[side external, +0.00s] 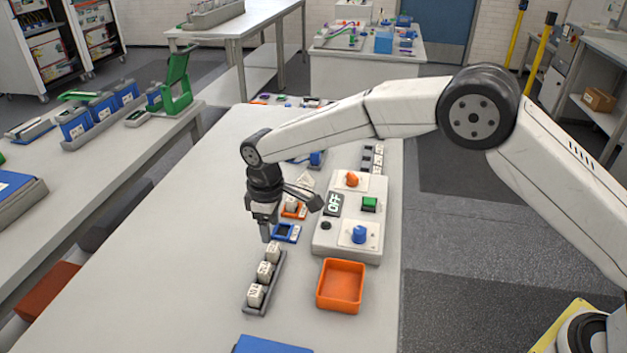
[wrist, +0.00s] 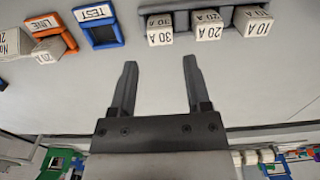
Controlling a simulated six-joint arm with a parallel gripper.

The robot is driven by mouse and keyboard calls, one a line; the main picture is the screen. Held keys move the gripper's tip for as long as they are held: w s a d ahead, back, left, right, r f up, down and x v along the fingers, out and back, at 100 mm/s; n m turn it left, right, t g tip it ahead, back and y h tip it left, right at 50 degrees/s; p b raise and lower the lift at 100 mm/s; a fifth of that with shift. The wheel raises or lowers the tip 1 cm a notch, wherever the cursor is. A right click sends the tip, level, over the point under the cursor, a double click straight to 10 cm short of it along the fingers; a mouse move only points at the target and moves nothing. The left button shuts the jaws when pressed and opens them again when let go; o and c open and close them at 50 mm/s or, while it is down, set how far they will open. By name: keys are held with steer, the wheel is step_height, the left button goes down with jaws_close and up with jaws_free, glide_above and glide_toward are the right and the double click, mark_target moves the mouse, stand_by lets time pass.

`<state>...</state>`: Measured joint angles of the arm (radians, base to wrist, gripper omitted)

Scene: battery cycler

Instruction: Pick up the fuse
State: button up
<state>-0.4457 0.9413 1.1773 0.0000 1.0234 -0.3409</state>
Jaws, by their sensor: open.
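White block fuses stand in a grey rack (side external: 249,307) on the bench; the wrist view shows the 30 A fuse (wrist: 160,36), 20 A fuse (wrist: 209,31) and 10 A fuse (wrist: 253,27). Another white fuse (wrist: 47,53) sits at the orange LINE holder (wrist: 44,24). It also shows in the side view (side external: 291,203). The blue TEST holder (wrist: 101,38) looks empty; it is just right of my gripper (side external: 265,236) in the side view (side external: 287,233). My gripper is open and empty, above the bench just behind the rack; its jaws show in the wrist view (wrist: 158,66).
A control box (side external: 325,238) with an OFF display, orange and blue knobs and a green button stands right of the holders. An orange tray (side external: 341,286) lies in front of it. A blue object (side external: 270,345) is at the bottom edge. The bench's left side is clear.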

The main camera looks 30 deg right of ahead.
mark_target(273, 246)
steer(key=shift+f, duration=3.6)
jaws_close()
